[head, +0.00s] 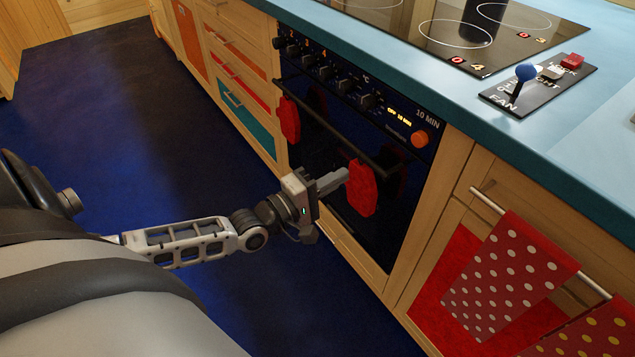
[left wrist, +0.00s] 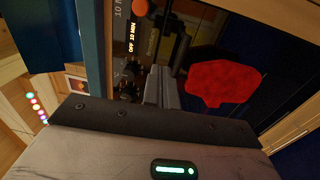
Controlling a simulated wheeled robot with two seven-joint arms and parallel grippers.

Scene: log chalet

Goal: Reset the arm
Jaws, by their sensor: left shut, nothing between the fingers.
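My left arm reaches in from the left in the head view. Its gripper (head: 343,178) is shut with nothing between the fingers. The fingertips are in front of the oven door, right beside a red mitt-like pad (head: 362,188) that hangs near the right end of the oven handle (head: 335,135). I cannot tell whether they touch it. The left wrist view shows the shut fingers (left wrist: 163,88) and the red pad (left wrist: 222,83) to their right. My right gripper is not in view.
A second red pad (head: 289,119) hangs at the handle's left end. The blue countertop (head: 455,100) with a cooktop (head: 450,32) and a fan switch panel (head: 538,84) is above. A dotted towel (head: 508,275) hangs at right. The dark blue floor (head: 130,130) is clear at left.

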